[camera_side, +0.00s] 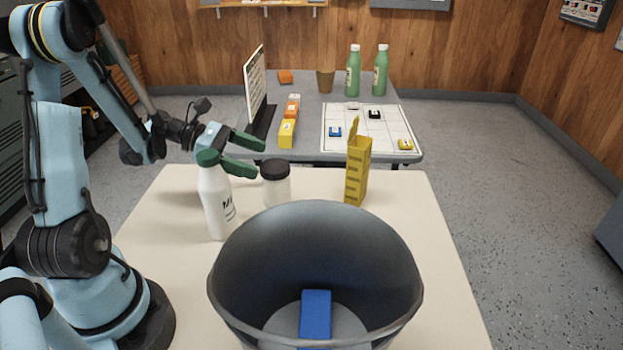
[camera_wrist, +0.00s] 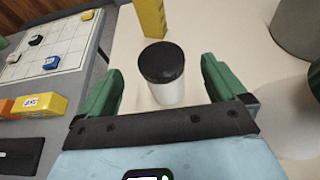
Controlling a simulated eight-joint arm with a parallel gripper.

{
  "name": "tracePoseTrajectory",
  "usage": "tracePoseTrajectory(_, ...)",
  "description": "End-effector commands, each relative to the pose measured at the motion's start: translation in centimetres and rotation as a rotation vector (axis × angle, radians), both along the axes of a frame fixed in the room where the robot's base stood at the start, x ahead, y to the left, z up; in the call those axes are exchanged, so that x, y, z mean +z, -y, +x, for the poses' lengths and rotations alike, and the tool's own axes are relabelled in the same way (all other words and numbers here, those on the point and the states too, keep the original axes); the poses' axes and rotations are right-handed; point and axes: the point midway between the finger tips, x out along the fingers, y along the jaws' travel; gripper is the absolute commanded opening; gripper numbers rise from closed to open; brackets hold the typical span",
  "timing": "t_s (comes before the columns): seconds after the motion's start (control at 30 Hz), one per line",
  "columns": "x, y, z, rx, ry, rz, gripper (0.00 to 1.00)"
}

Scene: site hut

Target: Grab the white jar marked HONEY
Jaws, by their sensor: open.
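A white jar (camera_side: 277,187) with a black lid stands upright on the cream table, just right of my gripper (camera_side: 258,158) in the side view. I cannot read any marking on it, so I cannot confirm HONEY. In the wrist view the jar (camera_wrist: 168,93) appears between the two green fingers of my gripper (camera_wrist: 163,80), with a gap on each side. My gripper is open and empty.
A large dark bin (camera_side: 235,270) with a blue block (camera_side: 316,315) inside stands in front. A tall yellow box (camera_side: 357,180) stands right of the jar. A grey table (camera_side: 305,105) behind holds a white grid board (camera_side: 350,140), small boxes and green bottles (camera_side: 353,75).

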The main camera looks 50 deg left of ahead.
Motion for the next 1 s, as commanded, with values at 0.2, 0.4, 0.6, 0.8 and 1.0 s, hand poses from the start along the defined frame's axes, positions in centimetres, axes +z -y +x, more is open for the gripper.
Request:
tracePoseTrajectory(0.2,-1.8,0.5,0.4,-0.003,0.000,0.000,0.98)
tracePoseTrajectory(0.4,-2.2,1.2,1.2,-0.003,0.000,0.000,0.98)
tracePoseTrajectory(0.6,-3.4,3.2,3.2,-0.004,0.000,0.000,0.98)
tracePoseTrajectory(0.8,-4.3,4.7,4.8,-0.001,0.000,0.000,0.98)
tracePoseTrajectory(1.0,-4.4,4.9,5.0,0.000,0.000,0.000,0.98)
